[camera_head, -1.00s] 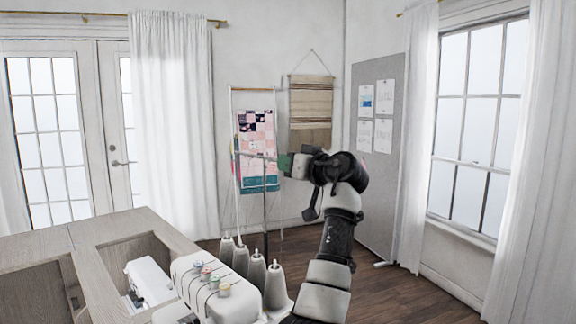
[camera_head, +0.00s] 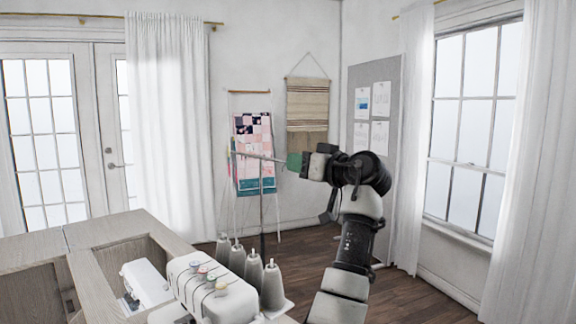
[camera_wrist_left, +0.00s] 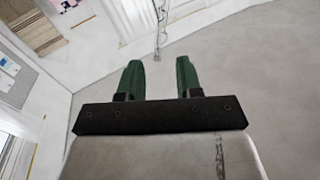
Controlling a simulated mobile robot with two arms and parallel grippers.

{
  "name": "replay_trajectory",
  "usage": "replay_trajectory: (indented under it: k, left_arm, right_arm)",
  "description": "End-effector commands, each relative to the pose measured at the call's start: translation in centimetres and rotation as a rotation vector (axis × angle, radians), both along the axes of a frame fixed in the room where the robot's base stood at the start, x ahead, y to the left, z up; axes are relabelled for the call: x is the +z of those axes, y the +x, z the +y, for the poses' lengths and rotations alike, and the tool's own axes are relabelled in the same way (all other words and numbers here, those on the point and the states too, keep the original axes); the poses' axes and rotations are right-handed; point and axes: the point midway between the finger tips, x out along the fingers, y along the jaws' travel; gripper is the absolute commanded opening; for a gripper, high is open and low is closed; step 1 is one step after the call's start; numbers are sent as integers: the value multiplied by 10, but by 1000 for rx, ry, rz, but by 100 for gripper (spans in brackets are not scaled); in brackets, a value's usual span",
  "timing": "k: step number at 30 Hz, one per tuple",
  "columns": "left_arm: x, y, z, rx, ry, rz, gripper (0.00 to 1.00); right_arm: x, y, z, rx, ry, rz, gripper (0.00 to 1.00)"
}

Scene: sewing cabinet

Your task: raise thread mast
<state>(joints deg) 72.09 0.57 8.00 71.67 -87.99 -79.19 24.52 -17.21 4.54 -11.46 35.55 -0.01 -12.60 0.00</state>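The thread mast (camera_head: 262,205) is a thin upright rod with a thin crossbar at its top, behind the grey thread cones (camera_head: 272,287) of the white sewing machine (camera_head: 215,297). My left gripper (camera_head: 293,162), with green fingers, is at about crossbar height, just right of the bar's right end. In the left wrist view its two fingers (camera_wrist_left: 158,80) stand apart with nothing between them. A thin rod with small loops (camera_wrist_left: 158,35), likely part of the mast, shows beyond the gap. I cannot tell whether the fingers touch the bar. My right gripper is not in view.
The wooden cabinet (camera_head: 125,228) with open compartments is at the lower left, with a white machine part (camera_head: 148,282) in one. A quilt rack (camera_head: 252,150) and a wall hanging (camera_head: 307,105) are at the back. The floor (camera_head: 395,300) at the right is clear.

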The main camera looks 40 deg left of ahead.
Motion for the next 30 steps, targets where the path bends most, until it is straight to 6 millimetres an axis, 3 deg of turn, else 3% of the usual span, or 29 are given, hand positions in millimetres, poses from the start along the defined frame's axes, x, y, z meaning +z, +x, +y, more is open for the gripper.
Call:
replay_trajectory:
  k: [3,10,30]
  left_arm:
    - [-1,-2,-24,-3,-1,-2,35]
    - [0,-4,-50,-1,2,-2,35]
    - [1,-5,-53,0,1,-1,35]
  right_arm:
    - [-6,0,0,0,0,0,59]
    - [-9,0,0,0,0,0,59]
    - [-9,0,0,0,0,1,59]
